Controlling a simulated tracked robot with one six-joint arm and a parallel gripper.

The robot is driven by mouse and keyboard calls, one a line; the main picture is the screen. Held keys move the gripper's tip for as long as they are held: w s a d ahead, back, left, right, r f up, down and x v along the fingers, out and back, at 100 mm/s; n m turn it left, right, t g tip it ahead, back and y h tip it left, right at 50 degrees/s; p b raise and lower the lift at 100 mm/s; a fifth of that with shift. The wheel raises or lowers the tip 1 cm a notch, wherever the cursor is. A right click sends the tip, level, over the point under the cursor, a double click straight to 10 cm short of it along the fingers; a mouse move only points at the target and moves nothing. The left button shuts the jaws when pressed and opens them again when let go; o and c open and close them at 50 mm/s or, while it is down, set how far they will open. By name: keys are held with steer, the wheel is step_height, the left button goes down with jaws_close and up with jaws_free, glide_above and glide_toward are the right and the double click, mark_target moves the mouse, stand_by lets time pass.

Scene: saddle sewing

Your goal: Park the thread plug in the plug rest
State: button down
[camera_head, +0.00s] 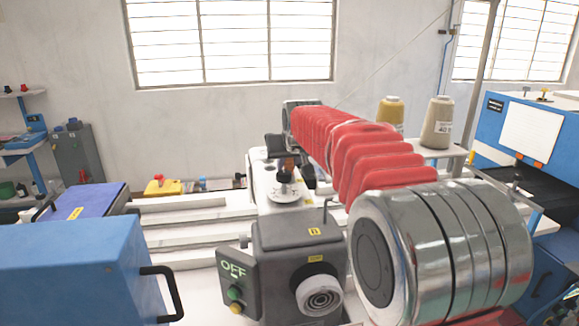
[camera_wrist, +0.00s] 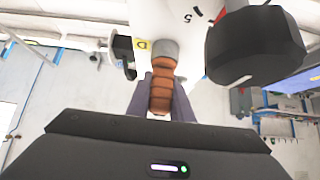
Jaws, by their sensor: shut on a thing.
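In the wrist view an orange-brown ribbed plug (camera_wrist: 161,92) with a grey collar (camera_wrist: 164,52) sits between the two grey fingers of my gripper (camera_wrist: 162,100). The fingers are shut on it. The collar end meets or lies just in front of a white machine body (camera_wrist: 175,18); I cannot tell whether it is seated there. In the head view a small brown part of the plug (camera_head: 290,163) shows by the white sewing machine, and my arm hides most of my gripper. I cannot make out the plug rest for certain in either view.
A grey box with an OFF panel (camera_head: 235,275) stands in front of the machine. Two thread cones, yellow (camera_head: 391,112) and beige (camera_head: 437,122), stand behind my arm at the right. A blue cabinet (camera_head: 70,275) is front left.

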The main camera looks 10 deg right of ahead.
steer(key=shift+r, duration=1.75)
steer(key=shift+r, duration=1.95)
steer(key=shift+d, duration=0.15)
steer(key=s+d+r+m+h, duration=0.1)
steer(key=s+d+r, duration=0.65)
steer(key=r, duration=0.35)
steer(key=s+r+n+y, duration=0.1)
steer(key=s+r, duration=0.3)
steer(key=s, duration=0.6)
steer(key=shift+s+d+r, duration=0.25)
steer(key=shift+d+r, duration=0.05)
steer(key=shift+d, duration=0.05)
